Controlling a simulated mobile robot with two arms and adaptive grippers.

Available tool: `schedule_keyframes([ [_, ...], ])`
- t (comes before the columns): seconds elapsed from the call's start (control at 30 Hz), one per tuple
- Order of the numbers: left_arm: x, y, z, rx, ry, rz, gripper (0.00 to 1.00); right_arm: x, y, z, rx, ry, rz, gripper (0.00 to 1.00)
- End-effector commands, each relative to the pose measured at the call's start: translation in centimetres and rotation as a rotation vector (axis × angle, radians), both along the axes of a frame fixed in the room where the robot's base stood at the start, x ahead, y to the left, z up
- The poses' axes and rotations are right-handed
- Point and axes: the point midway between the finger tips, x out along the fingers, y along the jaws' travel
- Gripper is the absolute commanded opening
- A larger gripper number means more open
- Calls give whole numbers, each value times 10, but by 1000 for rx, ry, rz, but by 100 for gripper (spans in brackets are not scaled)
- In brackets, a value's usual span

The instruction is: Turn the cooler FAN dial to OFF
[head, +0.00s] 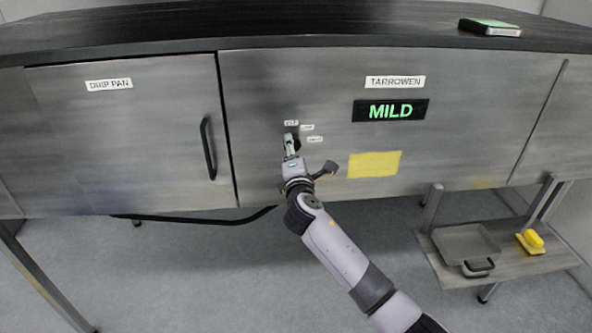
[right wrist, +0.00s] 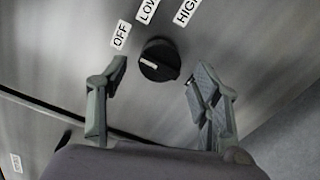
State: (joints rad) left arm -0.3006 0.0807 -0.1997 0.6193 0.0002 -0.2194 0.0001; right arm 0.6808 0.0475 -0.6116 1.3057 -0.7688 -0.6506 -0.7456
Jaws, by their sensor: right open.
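The black round FAN dial (right wrist: 161,58) is on the grey metal front panel, with OFF (right wrist: 121,34), LOW (right wrist: 147,10) and HIGH (right wrist: 187,12) labels around it. Its white pointer mark lies on the left side of the knob, on the side of the OFF label. My right gripper (right wrist: 157,72) is open, with one finger on each side of the dial; gaps show between fingers and knob. In the head view, my right gripper (head: 291,143) is at the panel and largely hides the dial. My left gripper is not in view.
A lit display (head: 390,110) reads MILD beneath the TARROWEN label (head: 395,82). A yellow note (head: 374,164) is on the panel. The DRIP PAN door (head: 130,140) has a black handle (head: 208,148). A low shelf (head: 510,262) holds a grey pan (head: 462,243) and a yellow item (head: 531,241).

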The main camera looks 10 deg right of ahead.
Motion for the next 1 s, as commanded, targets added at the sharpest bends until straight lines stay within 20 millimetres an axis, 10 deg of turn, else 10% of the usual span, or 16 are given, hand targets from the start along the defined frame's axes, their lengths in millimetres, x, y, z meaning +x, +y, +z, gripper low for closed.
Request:
schedule_keyframes([
  [0.5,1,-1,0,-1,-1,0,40,-83,0,-1,0,2,1,59],
  [1.0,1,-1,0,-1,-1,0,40,-94,0,-2,-1,3,0,59],
])
